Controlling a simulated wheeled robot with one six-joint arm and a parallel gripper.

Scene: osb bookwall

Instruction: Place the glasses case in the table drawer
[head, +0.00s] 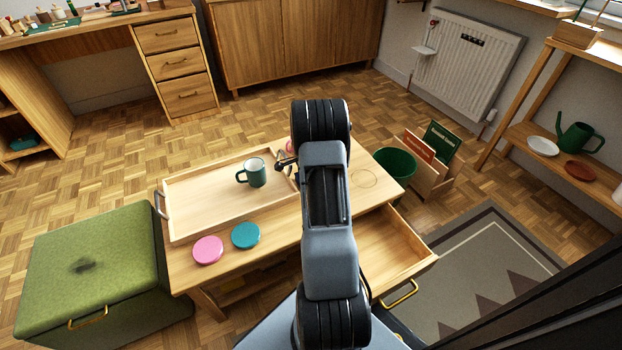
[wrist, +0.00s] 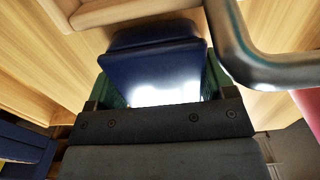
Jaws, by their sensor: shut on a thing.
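The glasses case (wrist: 155,72) is dark blue with a bright glare on its face. It fills the space between the green-padded fingers of my gripper (wrist: 160,90) in the wrist view, and the gripper is shut on it. The table drawer (head: 392,243) is pulled open at the right front of the low wooden table (head: 285,222), to the right of my arm. Its visible floor is bare, and it has a brass handle (head: 400,293). Part of the drawer is hidden behind my arm.
On the table are a wooden tray (head: 205,205) holding a green mug (head: 253,173), a pink coaster (head: 208,250) and a teal coaster (head: 245,235). A dark metal handle (wrist: 240,60) curves close beside the case. A green bin (head: 396,163) stands behind the table; a green ottoman (head: 85,250) is left.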

